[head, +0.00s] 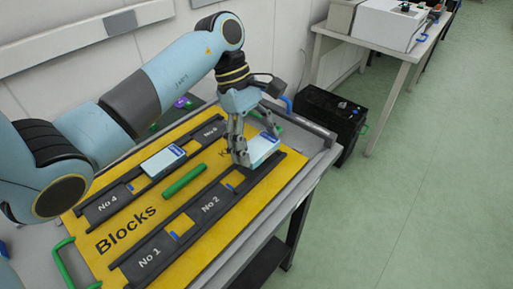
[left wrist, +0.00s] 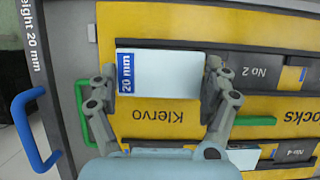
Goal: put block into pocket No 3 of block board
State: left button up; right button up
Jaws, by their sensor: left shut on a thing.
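The block (head: 264,149) is pale blue-white with a blue end label. In the left wrist view the block (left wrist: 170,74) shows "20 mm" on that label. My left gripper (head: 257,146) is shut on it, with one finger at each end. The block is over the far right end of the front row of the yellow block board (head: 123,228), past pocket No 2 (head: 211,203). It hides the place where No 3 would be; I cannot tell whether it is seated or just above. My right gripper is not in view.
A similar block (head: 163,162) lies in the back row between No 4 and No 6. Green handles (head: 184,181) stand on the board. The board is on a grey cart (head: 316,166). A black box (head: 330,118) is beyond the cart's right side.

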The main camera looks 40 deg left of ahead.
aim_at(253, 143)
pick_arm(q)
notch_tip(253, 143, down, 3)
jog(key=shift+d+r, duration=0.1)
jog(key=shift+r, duration=0.1)
jog(key=shift+f, duration=0.25)
jog(key=o, duration=1.1)
jog(key=shift+f, duration=0.1)
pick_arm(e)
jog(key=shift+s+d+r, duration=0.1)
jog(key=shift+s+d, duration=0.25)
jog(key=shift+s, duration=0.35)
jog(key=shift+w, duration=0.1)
pick_arm(q)
jog(key=shift+r, duration=0.35)
jog(key=b+v, duration=0.1)
jog(key=v, duration=1)
jog(key=shift+s+a+r, duration=0.1)
jog(key=shift+a+r, duration=0.1)
jog(key=shift+r, duration=0.1)
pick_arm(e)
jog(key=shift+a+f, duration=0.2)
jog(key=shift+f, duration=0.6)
pick_arm(q)
jog(key=shift+f, duration=0.1)
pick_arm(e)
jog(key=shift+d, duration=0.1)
